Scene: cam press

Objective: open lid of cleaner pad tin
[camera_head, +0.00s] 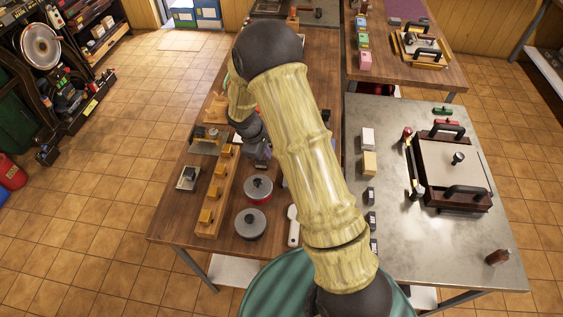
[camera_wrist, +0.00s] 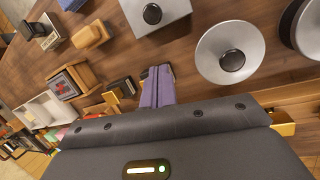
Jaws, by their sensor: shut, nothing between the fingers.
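No label shows which container is the cleaner pad tin. A square silver lid with a black knob (camera_wrist: 155,15) lies just beyond my fingertips in the wrist view; my arm seems to hide it in the head view. Two round lidded tins stand nearby: a red-sided one (camera_head: 258,188) and a grey one (camera_head: 250,222). A round silver lid with a dark knob (camera_wrist: 230,53) shows in the wrist view, with another at its right edge. My gripper (camera_wrist: 160,72) has its purple fingers together, empty. It also shows in the head view (camera_head: 262,156), partly behind my arm, above the wooden table.
A wooden rack with orange blocks (camera_head: 217,191) stands left of the round tins. A small silver item (camera_head: 188,177) lies farther left. A white-handled tool (camera_head: 293,226) lies right of the grey tin. A metal table (camera_head: 400,240) carries a press (camera_head: 452,170).

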